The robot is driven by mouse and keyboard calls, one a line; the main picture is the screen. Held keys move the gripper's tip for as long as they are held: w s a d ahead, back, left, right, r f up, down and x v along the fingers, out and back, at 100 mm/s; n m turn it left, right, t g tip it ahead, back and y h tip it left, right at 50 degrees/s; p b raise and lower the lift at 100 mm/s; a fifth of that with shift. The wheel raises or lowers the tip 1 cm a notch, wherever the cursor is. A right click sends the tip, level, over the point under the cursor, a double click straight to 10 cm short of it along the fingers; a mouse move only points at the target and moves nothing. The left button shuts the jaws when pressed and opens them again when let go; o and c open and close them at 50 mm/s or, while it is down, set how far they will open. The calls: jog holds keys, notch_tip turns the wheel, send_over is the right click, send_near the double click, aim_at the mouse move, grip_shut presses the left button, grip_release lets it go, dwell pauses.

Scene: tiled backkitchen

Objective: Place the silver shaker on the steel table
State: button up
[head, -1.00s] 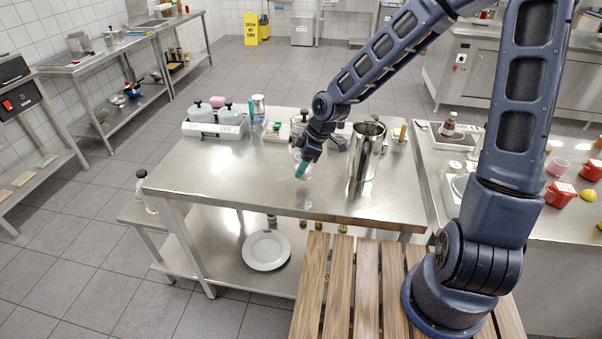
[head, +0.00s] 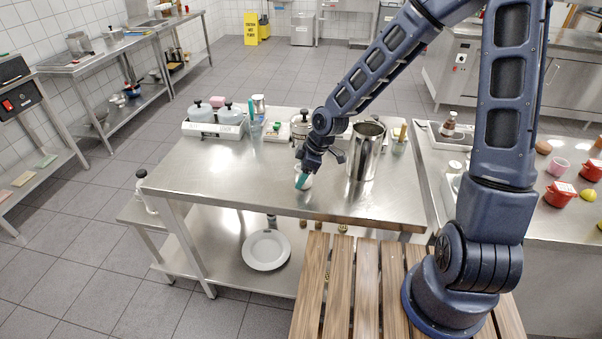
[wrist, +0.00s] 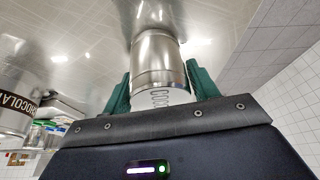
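The silver shaker (wrist: 158,62), a metal cylinder with a pale lettered band near my gripper, fills the space between the green fingertips in the wrist view. My gripper (wrist: 159,78) appears shut on it, a finger against each side. In the head view my gripper (head: 303,178) is low over the front middle of the steel table (head: 230,178), with the shaker mostly hidden behind the green finger. The shaker's reflection meets its far end in the wrist view; whether it touches the tabletop I cannot tell.
A tall steel pitcher (head: 365,152) stands close to the right of my gripper. A chocolate-labelled canister (wrist: 18,95) shows at the left in the wrist view. A white rack with jars (head: 214,125) is at the back left. The table's left front is clear.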

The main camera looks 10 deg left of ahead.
jog(key=shift+o, duration=1)
jog(key=shift+r, duration=0.1)
jog(key=shift+r, duration=0.2)
jog(key=v, duration=1.1)
jog(key=shift+d+r, duration=0.2)
jog(key=shift+r, duration=0.05)
dwell(0.4)
jog(key=shift+w, duration=0.15)
